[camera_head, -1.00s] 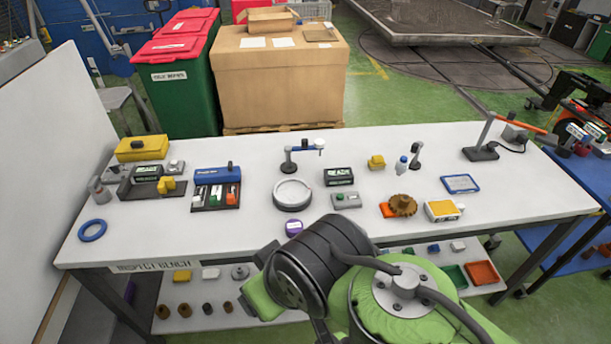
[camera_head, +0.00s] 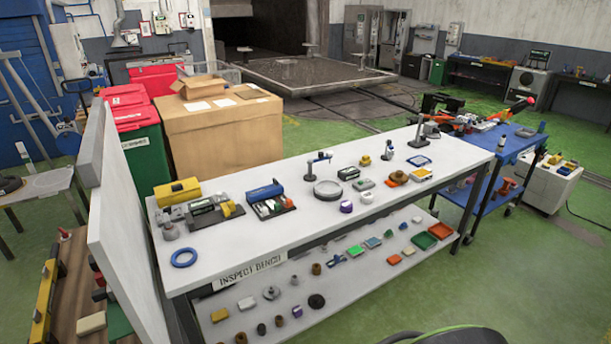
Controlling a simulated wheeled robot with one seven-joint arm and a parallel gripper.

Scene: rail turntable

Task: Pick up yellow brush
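I cannot single out a yellow brush with certainty. A small yellow piece (camera_head: 228,209) lies at the left part of the inspection bench (camera_head: 300,225), beside a dark device. A long yellow tool (camera_head: 43,304) stands at the lower left, left of the white panel; its kind is unclear. Small yellow items (camera_head: 556,159) lie on the white cabinet at the right, too small to identify. My gripper is out of view; only a dark and green edge of my own arm shows at the bottom.
A yellow case (camera_head: 177,191), blue ring (camera_head: 184,257) and round dish (camera_head: 327,189) rest on the bench. Its lower shelf (camera_head: 340,288) holds several small parts. A white panel (camera_head: 125,250) stands at its left end. A blue cart (camera_head: 505,150) stands right. Green floor is clear at front right.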

